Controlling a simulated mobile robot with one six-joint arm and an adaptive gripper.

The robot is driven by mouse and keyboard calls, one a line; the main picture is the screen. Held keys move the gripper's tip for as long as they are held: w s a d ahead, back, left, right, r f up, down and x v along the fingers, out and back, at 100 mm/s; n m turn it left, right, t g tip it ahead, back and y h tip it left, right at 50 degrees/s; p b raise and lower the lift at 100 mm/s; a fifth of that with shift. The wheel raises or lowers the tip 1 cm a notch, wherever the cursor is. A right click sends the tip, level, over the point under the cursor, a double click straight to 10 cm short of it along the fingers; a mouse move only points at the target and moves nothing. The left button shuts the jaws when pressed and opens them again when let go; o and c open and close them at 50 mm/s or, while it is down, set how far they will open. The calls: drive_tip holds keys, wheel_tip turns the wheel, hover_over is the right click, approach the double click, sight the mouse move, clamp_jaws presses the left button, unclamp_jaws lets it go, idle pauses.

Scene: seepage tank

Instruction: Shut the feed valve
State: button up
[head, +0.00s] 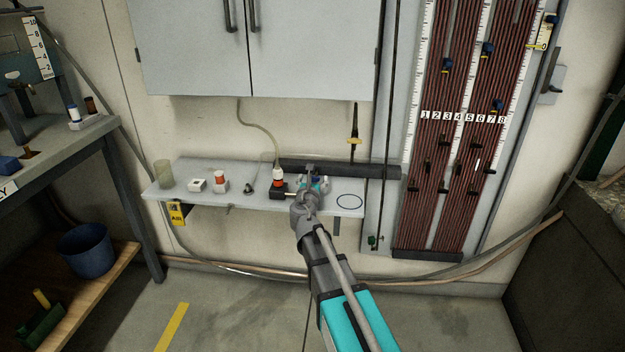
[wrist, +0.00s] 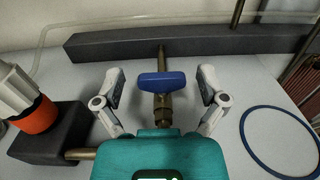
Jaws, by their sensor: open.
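The feed valve, as I take it, is a brass valve with a blue bar handle (wrist: 162,82) in the wrist view. The handle lies crosswise in that picture, over a brass stem running up and down in it. My gripper (wrist: 163,92) is open, with one finger on each side of the handle and a visible gap at both ends. In the head view my gripper (head: 313,181) is over the right part of the wall shelf (head: 233,197) and hides most of the valve. The lower part of the valve is hidden behind my gripper's teal body.
A dark block (wrist: 55,143) with an orange-and-white bottle (wrist: 30,105) stands close left. A dark bar (wrist: 195,43) runs behind the valve. A blue ring (wrist: 280,141) lies right. The manometer panel (head: 460,120) stands right; a cabinet (head: 250,50) hangs above.

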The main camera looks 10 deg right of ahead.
drive_tip(key=v, duration=1.2)
idle(0.4)
drive_tip(key=s+d+f+m+g+h, duration=0.1)
drive_tip(key=d+m, duration=0.1)
drive_tip(key=m, duration=0.1)
drive_tip(key=s+d+f+m+g, duration=0.1)
drive_tip(key=d+f+m+g, duration=0.1)
drive_tip(key=m, duration=0.2)
drive_tip(key=s+d+f+m+g+h, duration=0.1)
drive_tip(key=d+f+m+g, duration=0.1)
drive_tip(key=d+m, duration=0.1)
drive_tip(key=shift+m+h, duration=0.3)
drive_tip(key=shift+m, duration=0.3)
drive_tip(key=s+d+f+m+g+y, duration=0.2)
drive_tip(key=s+f+m+g+y, duration=0.2)
drive_tip(key=s+f+m+g, duration=0.75)
drive_tip(key=s+a+m+y+p, duration=0.1)
drive_tip(key=s+a+m+y, duration=0.35)
drive_tip(key=m, duration=0.55)
wheel_tip(320, 180, up, 37)
drive_tip(key=p, duration=3.8)
drive_tip(key=shift+w+a, duration=0.2)
drive_tip(key=shift+w, duration=0.1)
